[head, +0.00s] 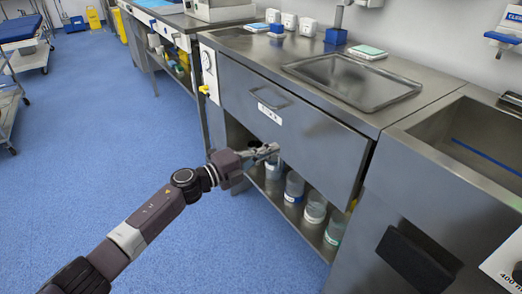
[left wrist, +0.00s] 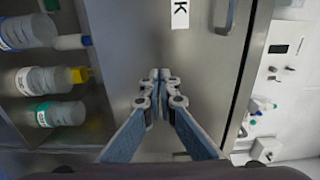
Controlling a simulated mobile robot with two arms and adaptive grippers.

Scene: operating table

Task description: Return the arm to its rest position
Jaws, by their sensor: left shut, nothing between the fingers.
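My left gripper (head: 266,151) is shut and empty. In the head view it is in front of the lower edge of the steel cabinet's drawer front (head: 290,118), above the open shelf of bottles. In the left wrist view the fingertips of my left gripper (left wrist: 161,77) meet in front of the flat steel panel (left wrist: 190,40). I cannot tell if they touch it. The dark drawer handle (head: 270,99) is above and a little apart from the gripper. My right gripper is not in view.
Several bottles (head: 315,207) stand on the shelf below the drawer. The steel counter holds a shallow tray (head: 354,82) on top. A sink (head: 470,140) is at the right. The blue floor (head: 110,140) to the left is clear, with a trolley (head: 12,100) at the far left.

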